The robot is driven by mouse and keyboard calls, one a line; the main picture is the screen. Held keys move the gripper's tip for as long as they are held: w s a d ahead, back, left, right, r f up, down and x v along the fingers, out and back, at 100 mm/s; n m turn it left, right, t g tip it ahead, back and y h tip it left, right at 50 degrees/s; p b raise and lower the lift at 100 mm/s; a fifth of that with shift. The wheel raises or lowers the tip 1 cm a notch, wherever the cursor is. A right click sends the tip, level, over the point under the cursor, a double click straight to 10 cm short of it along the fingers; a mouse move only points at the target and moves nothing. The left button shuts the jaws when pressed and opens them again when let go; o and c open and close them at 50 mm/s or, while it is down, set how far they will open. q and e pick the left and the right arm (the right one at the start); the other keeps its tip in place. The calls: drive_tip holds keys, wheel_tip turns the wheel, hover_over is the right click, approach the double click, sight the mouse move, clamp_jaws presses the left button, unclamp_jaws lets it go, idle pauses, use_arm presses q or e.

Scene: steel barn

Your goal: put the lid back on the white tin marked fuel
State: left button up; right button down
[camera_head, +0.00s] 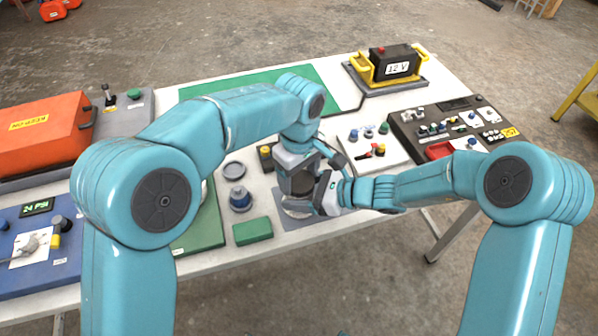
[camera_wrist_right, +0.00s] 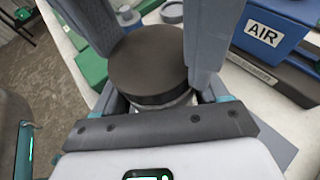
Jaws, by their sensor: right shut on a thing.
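A dark round lid (camera_wrist_right: 150,62) lies between the two fingers of my right gripper in the right wrist view. A narrow strip of white, likely the tin (camera_wrist_right: 180,99), shows just below its edge. I cannot tell whether the lid is fully seated. In the head view the white tin (camera_head: 296,208) is mostly hidden, low under the grippers. My right gripper (camera_head: 324,190) reaches in from the right and is shut on the lid. My left gripper (camera_head: 298,165) is above and beside the same spot; its fingertips are hidden. The fuel marking is not visible.
A grey disc (camera_head: 234,170), a blue-topped knob (camera_head: 240,200) and a green block (camera_head: 252,231) are left of the grippers. A blue box marked AIR (camera_wrist_right: 272,25) shows close by in the wrist view. Control panels (camera_head: 455,125) and a 12 V battery (camera_head: 392,64) stand right and behind.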

use_arm(q)
drive_tip(key=c, duration=0.5)
drive_tip(key=shift+m, duration=1.8)
drive_tip(key=o, duration=1.2)
drive_tip(key=shift+c, duration=0.2)
drive_tip(key=shift+d, duration=0.1)
drive_tip(key=shift+r, duration=2.3)
